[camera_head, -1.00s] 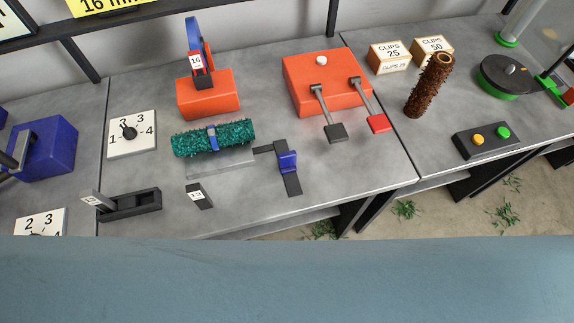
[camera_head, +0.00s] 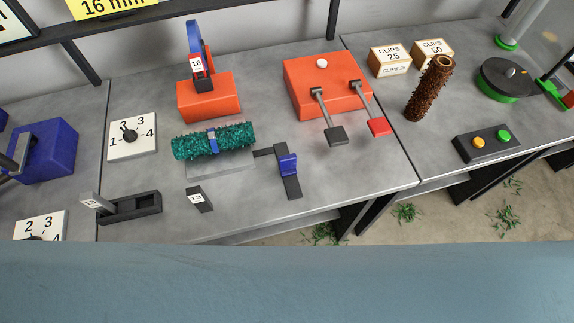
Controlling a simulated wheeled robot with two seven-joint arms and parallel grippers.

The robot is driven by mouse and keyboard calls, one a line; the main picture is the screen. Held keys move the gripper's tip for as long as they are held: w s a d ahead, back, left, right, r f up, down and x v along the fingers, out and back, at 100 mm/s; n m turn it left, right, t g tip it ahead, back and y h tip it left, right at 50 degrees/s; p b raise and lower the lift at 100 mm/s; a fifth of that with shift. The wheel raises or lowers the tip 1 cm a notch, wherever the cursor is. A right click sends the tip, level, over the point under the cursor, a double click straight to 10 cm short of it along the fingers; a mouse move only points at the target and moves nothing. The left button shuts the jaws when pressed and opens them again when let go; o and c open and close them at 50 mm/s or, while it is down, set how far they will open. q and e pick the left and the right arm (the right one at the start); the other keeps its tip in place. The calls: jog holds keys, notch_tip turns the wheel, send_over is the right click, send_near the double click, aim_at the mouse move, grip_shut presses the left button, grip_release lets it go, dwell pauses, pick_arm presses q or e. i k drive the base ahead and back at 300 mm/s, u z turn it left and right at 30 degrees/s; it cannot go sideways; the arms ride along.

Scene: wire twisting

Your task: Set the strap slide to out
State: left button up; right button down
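A blue slider (camera_head: 288,165) sits on a short dark rail (camera_head: 293,187) on the grey table, right of centre; I take it to be the strap slide. It is on the upper half of the rail, and a dark side arm reaches left from the rail's top. No label for in or out is readable there. Left of it, a green bristly roll (camera_head: 185,146) lies on a pale grey bed with a blue strap (camera_head: 212,140) around its middle. Neither of my grippers is in view.
An orange block with a blue arch (camera_head: 208,98) stands behind the roll. An orange box (camera_head: 300,85) with two levers stands behind the rail. A dial plate (camera_head: 120,150) and a dark slotted holder (camera_head: 135,208) are left. A blue-grey surface fills the bottom.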

aim_at(287, 163)
jog(key=u, duration=0.05)
jog(key=k, duration=0.9)
jog(key=u, duration=0.5)
jog(key=i, duration=0.4)
jog(key=u, duration=0.4)
